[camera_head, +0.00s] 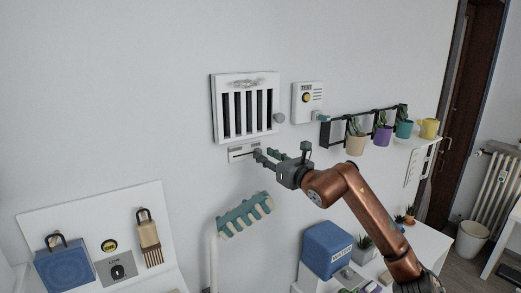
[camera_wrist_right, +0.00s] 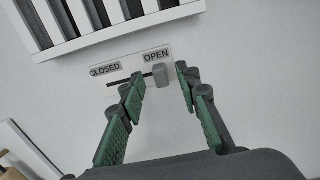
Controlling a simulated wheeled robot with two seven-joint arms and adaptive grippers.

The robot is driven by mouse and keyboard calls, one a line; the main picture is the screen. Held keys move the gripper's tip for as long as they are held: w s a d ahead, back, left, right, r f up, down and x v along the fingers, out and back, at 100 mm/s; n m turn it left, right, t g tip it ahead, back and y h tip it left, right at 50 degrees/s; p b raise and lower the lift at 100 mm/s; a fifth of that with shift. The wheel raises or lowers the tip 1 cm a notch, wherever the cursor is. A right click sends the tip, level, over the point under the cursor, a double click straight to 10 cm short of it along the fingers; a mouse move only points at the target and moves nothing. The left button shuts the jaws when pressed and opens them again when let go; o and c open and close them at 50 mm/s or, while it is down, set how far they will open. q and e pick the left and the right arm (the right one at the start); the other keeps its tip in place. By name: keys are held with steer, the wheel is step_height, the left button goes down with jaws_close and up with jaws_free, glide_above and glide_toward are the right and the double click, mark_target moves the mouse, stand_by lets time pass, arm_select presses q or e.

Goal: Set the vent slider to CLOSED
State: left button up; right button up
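The vent slider's white plate (camera_head: 238,154) is on the wall below the vent. In the right wrist view its plate carries the labels CLOSED (camera_wrist_right: 105,70) on the left and OPEN (camera_wrist_right: 156,56) on the right. The grey slider knob (camera_wrist_right: 161,76) sits at the right end of the dark slot, under OPEN. My right gripper (camera_head: 264,154) is at the plate's right end, and its green-padded fingers are open in the wrist view (camera_wrist_right: 159,80). The knob appears between the fingertips, nearer the right one; I cannot see contact. My left gripper is not in view.
The slatted vent (camera_head: 245,108) is just above the slider. A white thermostat box (camera_head: 300,103) and a rail with potted plants (camera_head: 356,143) are to the right. The wall left of the slider is clear.

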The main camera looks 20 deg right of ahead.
steer(key=shift+w+a, duration=0.1)
steer(key=shift+w, duration=1.1)
steer(key=shift+w+a+f+p, duration=0.1)
steer(key=shift+w+p, duration=0.1)
steer(key=shift+p, duration=0.1)
jaws_close()
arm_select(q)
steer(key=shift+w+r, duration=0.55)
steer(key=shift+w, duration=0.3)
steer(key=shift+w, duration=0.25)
